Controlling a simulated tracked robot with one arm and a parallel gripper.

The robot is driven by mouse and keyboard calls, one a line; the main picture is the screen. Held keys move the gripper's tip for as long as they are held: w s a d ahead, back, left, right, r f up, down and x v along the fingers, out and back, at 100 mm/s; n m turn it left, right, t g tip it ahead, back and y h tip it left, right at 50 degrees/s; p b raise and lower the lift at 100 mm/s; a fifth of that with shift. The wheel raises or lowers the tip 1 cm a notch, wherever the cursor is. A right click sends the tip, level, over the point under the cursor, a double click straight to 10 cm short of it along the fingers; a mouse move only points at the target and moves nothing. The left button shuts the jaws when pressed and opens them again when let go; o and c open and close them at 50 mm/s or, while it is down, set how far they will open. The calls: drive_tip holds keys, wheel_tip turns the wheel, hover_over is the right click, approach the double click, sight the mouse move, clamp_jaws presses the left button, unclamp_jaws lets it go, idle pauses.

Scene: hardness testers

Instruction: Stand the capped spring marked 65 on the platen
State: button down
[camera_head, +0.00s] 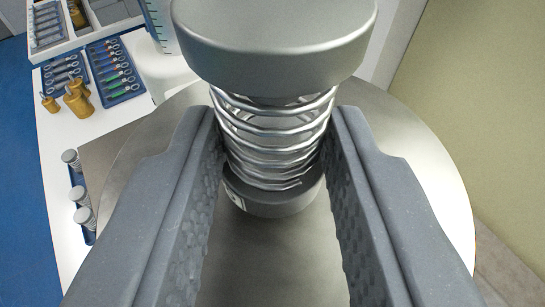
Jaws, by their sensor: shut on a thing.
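A capped spring (273,125) stands between the two ridged fingers of my gripper (275,165), which is shut on its coils. Its wide grey top cap (275,45) is nearest the camera, and its darker bottom cap (275,195) is below the coils. A small pale label shows at the left of the bottom cap, but its marking cannot be read. The round metal platen (425,190) lies under the spring. The spring looks upright over it; whether the bottom cap touches the platen I cannot tell. My fingers hide parts of the platen.
Brass weights (77,100) and blue trays of tools (115,72) lie on the white table (57,150) at upper left. A white machine part (165,70) rises behind the platen. A wall is at the right.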

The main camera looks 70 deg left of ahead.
drive_tip(key=shift+w+a, duration=0.1)
drive_tip(key=shift+w, duration=0.2)
drive_tip(key=shift+f, duration=0.2)
drive_tip(key=shift+f, duration=0.3)
drive_tip(key=shift+p, duration=0.85)
idle(1.2)
drive_tip(key=c, duration=0.7)
unclamp_jaws()
drive_tip(key=shift+d, duration=0.2)
drive_tip(key=shift+s+d+p, duration=0.35)
drive_tip(key=shift+d+p, duration=0.05)
drive_tip(key=shift+d, duration=0.7)
drive_tip(key=shift+s+d+p, duration=0.3)
drive_tip(key=shift+d+p, duration=0.05)
drive_tip(key=shift+d, duration=0.7)
drive_tip(key=shift+s+d+p, duration=0.35)
drive_tip(key=shift+d+p, duration=0.05)
drive_tip(key=shift+d, duration=0.7)
